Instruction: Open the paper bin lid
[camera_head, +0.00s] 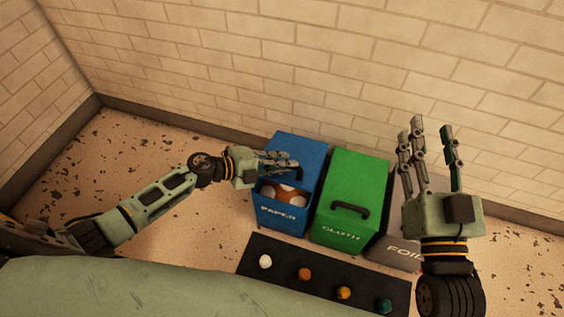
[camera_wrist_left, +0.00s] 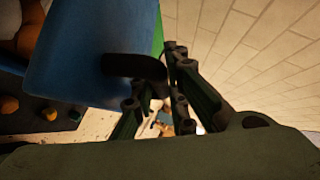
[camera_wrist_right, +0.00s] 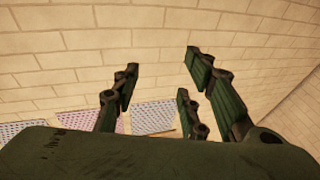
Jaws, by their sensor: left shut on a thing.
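The blue paper bin (camera_head: 278,217) stands at the left of the bin row, with its label on the front. Its blue lid (camera_head: 302,147) is tilted up, and white and brown round things (camera_head: 287,192) show inside through the front gap. My left gripper (camera_head: 289,160) is at the lid, its fingers closed around the dark lid handle. In the left wrist view the handle (camera_wrist_left: 133,66) runs from the blue lid (camera_wrist_left: 85,55) in between the fingers; the fingers hide part of it. My right gripper (camera_head: 432,130) is raised at the right, open and empty, with its fingers apart.
A green cloth bin (camera_head: 350,185) with a shut lid stands right beside the paper bin. A grey foil bin (camera_head: 392,252) is partly hidden behind my right arm. A black strip (camera_head: 325,277) with several small coloured round things lies in front. A brick wall (camera_head: 290,60) rises behind.

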